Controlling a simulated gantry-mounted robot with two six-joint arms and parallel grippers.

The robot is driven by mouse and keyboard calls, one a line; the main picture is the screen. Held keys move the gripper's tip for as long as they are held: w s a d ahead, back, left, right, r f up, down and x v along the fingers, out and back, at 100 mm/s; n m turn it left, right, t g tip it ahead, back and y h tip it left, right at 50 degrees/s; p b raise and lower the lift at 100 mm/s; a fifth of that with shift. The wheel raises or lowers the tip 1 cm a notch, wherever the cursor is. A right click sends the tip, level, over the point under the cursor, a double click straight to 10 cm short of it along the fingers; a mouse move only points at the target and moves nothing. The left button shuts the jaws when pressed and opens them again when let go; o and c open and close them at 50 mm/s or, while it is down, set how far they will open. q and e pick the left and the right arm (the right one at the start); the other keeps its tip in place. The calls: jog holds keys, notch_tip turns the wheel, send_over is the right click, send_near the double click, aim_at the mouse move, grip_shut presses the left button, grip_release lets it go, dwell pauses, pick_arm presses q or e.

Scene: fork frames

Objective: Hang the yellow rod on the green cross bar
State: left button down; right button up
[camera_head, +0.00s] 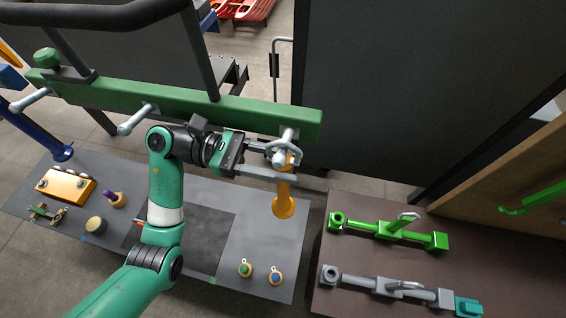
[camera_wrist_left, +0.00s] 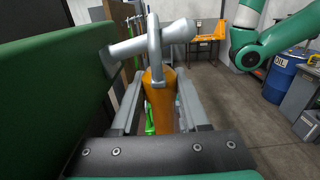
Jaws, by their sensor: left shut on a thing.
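The yellow rod (camera_head: 284,197) hangs upright below the right end of the green cross bar (camera_head: 215,107), with a wide round foot at its lower end. My left gripper (camera_head: 283,162) is shut on the upper part of the rod. The rod also shows between the fingers in the left wrist view (camera_wrist_left: 158,100). Its grey metal ring (camera_wrist_left: 154,36) stands at a grey peg (camera_wrist_left: 178,31) of the bar. The peg appears to pass through the ring, though the far side of the ring is hidden. My right gripper is in neither view.
The bar has more grey pegs (camera_head: 137,120) to the left. A grey table (camera_head: 235,215) below holds an orange box (camera_head: 66,186) and small knobs. A brown table (camera_head: 345,268) at right carries a green fixture (camera_head: 388,231) and a grey one (camera_head: 385,287). A dark panel stands behind.

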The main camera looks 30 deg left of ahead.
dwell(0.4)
pick_arm(q)
jog(key=shift+c, duration=1.6)
grip_release()
jog(key=b+v, duration=0.2)
jog(key=v, duration=0.5)
jog(key=shift+a+b, duration=0.25)
jog(key=shift+b, duration=0.1)
jog(key=shift+s, duration=0.1)
